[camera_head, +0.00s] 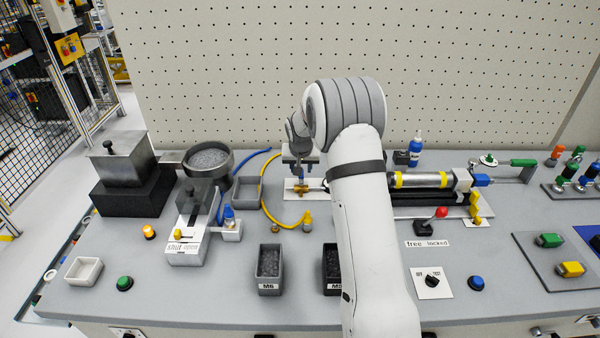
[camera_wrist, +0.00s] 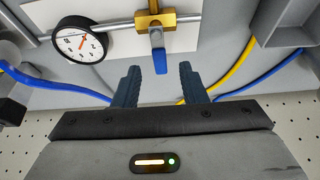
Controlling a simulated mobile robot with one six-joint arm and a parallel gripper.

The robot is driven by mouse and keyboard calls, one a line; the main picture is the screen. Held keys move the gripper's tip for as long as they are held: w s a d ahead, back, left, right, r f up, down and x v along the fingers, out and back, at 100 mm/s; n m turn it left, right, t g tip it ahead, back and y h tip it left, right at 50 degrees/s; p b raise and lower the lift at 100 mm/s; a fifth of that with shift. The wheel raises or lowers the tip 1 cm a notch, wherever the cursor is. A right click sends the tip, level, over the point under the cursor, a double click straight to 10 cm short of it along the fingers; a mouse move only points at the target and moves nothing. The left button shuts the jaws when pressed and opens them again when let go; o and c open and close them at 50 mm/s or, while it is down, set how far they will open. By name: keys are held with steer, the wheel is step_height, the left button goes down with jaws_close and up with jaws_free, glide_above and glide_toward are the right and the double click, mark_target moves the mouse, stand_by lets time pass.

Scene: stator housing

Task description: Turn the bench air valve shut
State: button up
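The bench air valve has a brass body (camera_wrist: 155,22) on a thin metal pipe and a blue lever (camera_wrist: 159,58). In the wrist view the lever points down the picture, crosswise to the pipe, toward my gripper. In the head view the brass valve body (camera_head: 302,189) shows on a pale plate, partly covered from above by my gripper (camera_head: 301,168). In the wrist view my gripper (camera_wrist: 160,84) is open. Its two dark fingers stand apart, with the lever's tip lined up with the gap between them. I see no finger touching the lever.
A round gauge (camera_wrist: 83,40) sits on the pipe beside the valve. A yellow hose (camera_wrist: 232,70) and blue hoses run close by. A grey bin (camera_head: 247,192) stands left of the valve. My arm hides part of the bench to its right.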

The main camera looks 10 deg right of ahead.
mark_target(301, 182)
steer(key=shift+b+v, duration=0.3)
steer(key=shift+v, duration=2)
steer(key=shift+s, duration=0.1)
